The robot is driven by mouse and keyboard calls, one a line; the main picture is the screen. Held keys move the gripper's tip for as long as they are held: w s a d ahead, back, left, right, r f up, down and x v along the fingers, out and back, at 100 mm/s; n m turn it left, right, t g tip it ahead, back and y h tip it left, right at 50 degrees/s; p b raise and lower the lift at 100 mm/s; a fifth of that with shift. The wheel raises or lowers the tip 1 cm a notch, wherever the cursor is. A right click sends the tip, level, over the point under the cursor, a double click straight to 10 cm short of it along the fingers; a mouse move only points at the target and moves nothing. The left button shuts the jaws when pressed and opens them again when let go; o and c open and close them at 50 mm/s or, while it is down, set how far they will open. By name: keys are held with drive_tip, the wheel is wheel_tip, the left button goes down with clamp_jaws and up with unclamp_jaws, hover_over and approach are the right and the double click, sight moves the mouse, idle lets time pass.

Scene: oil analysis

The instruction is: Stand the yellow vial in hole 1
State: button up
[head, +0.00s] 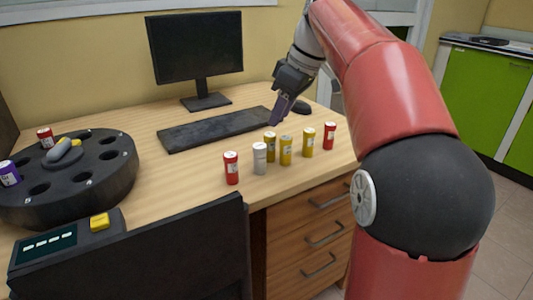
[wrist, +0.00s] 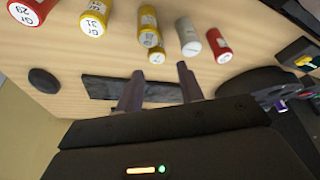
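Three yellow vials stand upright on the desk in the head view: a rear one (head: 270,146), a front one (head: 286,151) and one to the right (head: 308,143). The wrist view shows them at its top, one (wrist: 97,17) labelled 31. The frames do not tell which one is meant. The black round holder (head: 118,178) at the left has several open holes; their numbers are not readable. My gripper (head: 276,118) is above the desk behind the vials. In the wrist view its two fingers (wrist: 160,84) are apart with no vial between them.
A grey vial (head: 259,159) and two red vials, left (head: 231,169) and right (head: 330,136), stand beside the yellow ones. The holder bears a purple vial (head: 9,174) and a red vial (head: 45,138). A keyboard (head: 215,128), mouse (head: 301,107) and monitor (head: 196,48) stand behind.

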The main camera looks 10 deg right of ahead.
sight(270, 134)
drive_tip(key=shift+w+d, duration=0.15)
drive_tip(key=shift+w, duration=0.25)
drive_tip(key=shift+w+f+n, duration=0.1)
drive_tip(key=shift+f+n, duration=0.2)
drive_tip(key=b+x, duration=0.1)
drive_tip(key=x, duration=0.6)
drive_tip(key=shift+b, duration=0.35)
drive_tip(key=shift+c, duration=0.4)
drive_tip(key=c, duration=0.7)
drive_tip(key=shift+r, duration=0.1)
drive_tip(key=shift+c, duration=0.2)
